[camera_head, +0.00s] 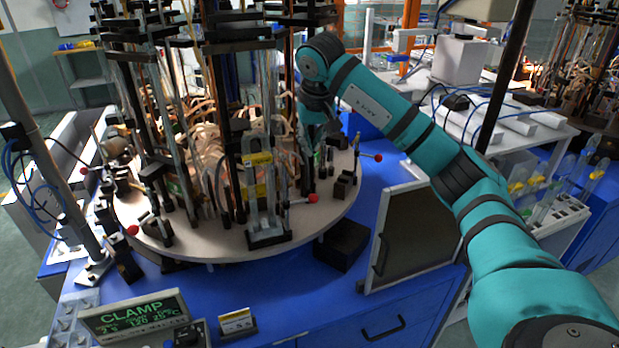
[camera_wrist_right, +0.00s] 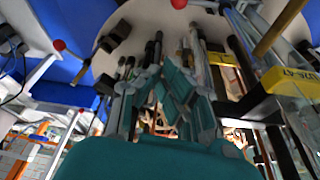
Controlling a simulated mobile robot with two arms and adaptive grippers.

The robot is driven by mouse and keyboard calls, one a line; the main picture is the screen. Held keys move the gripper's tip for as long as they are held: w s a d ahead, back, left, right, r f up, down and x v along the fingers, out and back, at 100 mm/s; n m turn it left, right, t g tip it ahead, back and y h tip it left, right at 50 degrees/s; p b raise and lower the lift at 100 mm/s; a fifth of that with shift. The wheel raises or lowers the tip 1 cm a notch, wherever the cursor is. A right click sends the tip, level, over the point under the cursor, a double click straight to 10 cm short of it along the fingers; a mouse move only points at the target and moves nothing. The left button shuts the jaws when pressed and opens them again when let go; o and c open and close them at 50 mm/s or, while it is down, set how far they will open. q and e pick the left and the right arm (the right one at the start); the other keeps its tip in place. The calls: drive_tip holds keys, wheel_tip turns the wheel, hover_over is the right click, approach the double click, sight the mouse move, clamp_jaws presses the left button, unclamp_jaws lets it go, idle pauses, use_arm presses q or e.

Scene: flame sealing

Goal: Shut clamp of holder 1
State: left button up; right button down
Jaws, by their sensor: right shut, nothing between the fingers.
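A round turntable (camera_head: 215,246) carries several upright holders with dark posts and metal rods. Levers with red knobs stick out at its rim: one at the front right (camera_head: 313,198), one at the right (camera_head: 377,157), one at the front left (camera_head: 132,230). I cannot tell which is holder 1 or how its clamp stands. My right gripper (camera_head: 322,132) points down among the posts at the turntable's right side, partly hidden. In the right wrist view its teal fingers (camera_wrist_right: 188,98) are shut and empty, close to metal rods. A red knob (camera_wrist_right: 59,45) shows apart from them at upper left.
A sign reading CLAMP (camera_head: 135,318) and a small card (camera_head: 237,322) stand on the blue table front (camera_head: 290,318). A dark-panelled box (camera_head: 415,238) stands right of the turntable, below my arm. Dense posts and tubes crowd the turntable's middle.

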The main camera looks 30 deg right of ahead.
sight(305, 201)
use_arm(q)
drive_tip(key=r+p, duration=0.5)
drive_tip(key=shift+s, duration=0.4)
use_arm(e)
wheel_tip(305, 201, down, 10)
drive_tip(key=shift+s+a, duration=0.15)
drive_tip(key=shift+s, duration=0.05)
drive_tip(key=shift+f, duration=0.1)
use_arm(q)
drive_tip(key=shift+w, duration=0.1)
